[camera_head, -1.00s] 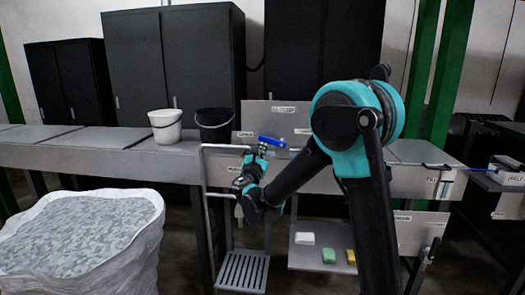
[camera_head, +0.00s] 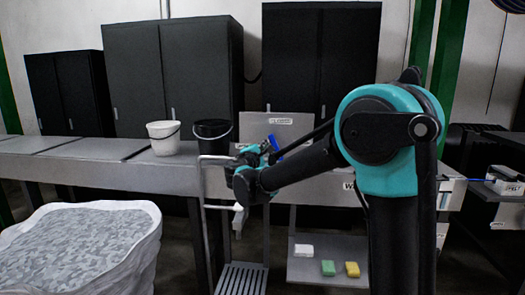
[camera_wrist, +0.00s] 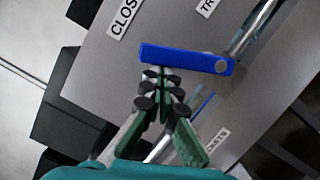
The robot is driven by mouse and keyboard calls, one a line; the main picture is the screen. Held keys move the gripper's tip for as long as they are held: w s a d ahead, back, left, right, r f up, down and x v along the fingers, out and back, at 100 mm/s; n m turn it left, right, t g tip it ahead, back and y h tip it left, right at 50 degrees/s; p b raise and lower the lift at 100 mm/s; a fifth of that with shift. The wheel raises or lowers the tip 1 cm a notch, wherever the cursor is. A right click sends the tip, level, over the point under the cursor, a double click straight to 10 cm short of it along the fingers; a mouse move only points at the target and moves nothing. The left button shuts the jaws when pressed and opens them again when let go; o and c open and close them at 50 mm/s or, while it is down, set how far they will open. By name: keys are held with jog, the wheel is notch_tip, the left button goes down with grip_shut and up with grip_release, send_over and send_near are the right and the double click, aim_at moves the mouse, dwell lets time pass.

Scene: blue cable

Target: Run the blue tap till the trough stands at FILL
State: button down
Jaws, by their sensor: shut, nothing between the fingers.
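The blue tap handle (camera_wrist: 180,57) is a flat bar on a metal pipe (camera_wrist: 262,28) in the wrist view. In the head view a small part of the blue handle (camera_head: 273,143) shows behind my arm. My gripper (camera_wrist: 162,73) is shut and empty, its fingertips at the lower edge of the bar near its left part. I cannot tell whether they touch it. It is small in the head view (camera_head: 262,152). The trough's inside, its FILL mark and any flowing water cannot be made out.
A white bucket (camera_head: 163,138) and a black bucket (camera_head: 212,137) stand on the grey bench (camera_head: 85,148) to the left. A large white sack (camera_head: 80,245) is at the lower left. White, green and yellow blocks lie on a low shelf (camera_head: 335,248).

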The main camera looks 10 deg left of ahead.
jog(key=m, duration=0.1)
jog(key=d+r+m, duration=0.1)
jog(key=m, duration=0.1)
jog(key=shift+d+r+g, duration=0.1)
jog(key=shift+d+g, duration=0.15)
jog(key=shift+g, duration=0.15)
jog(key=shift+d+r, duration=0.2)
jog(key=shift+d, duration=0.1)
jog(key=shift+d, duration=0.15)
